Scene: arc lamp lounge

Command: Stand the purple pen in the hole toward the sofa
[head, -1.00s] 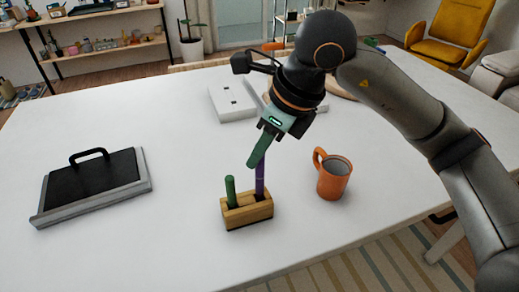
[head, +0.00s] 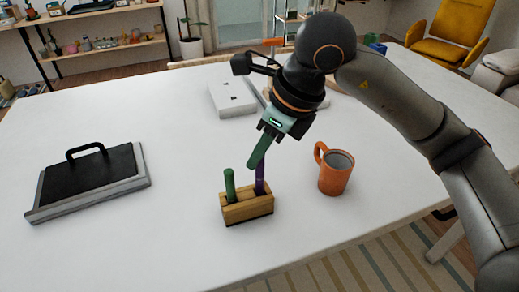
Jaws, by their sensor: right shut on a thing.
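The purple pen (head: 260,180) stands nearly upright at the right-hand hole of the wooden pen holder (head: 249,211); its lower end is hidden in the holder. My right gripper (head: 259,160) is above that hole, shut on the purple pen, and its green finger hides the pen's upper part. A green pen (head: 229,184) stands in the left-hand hole. A pale sofa-like seat (head: 499,75) shows in part at the right edge, so the right-hand hole is on its side. My left gripper is not in view.
An orange mug (head: 334,173) stands just right of the holder. A black-and-grey tray-like thing with a handle (head: 90,182) lies at the left. A white box-like object (head: 232,98) is behind my gripper. The white table (head: 150,245) is clear in front and between these.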

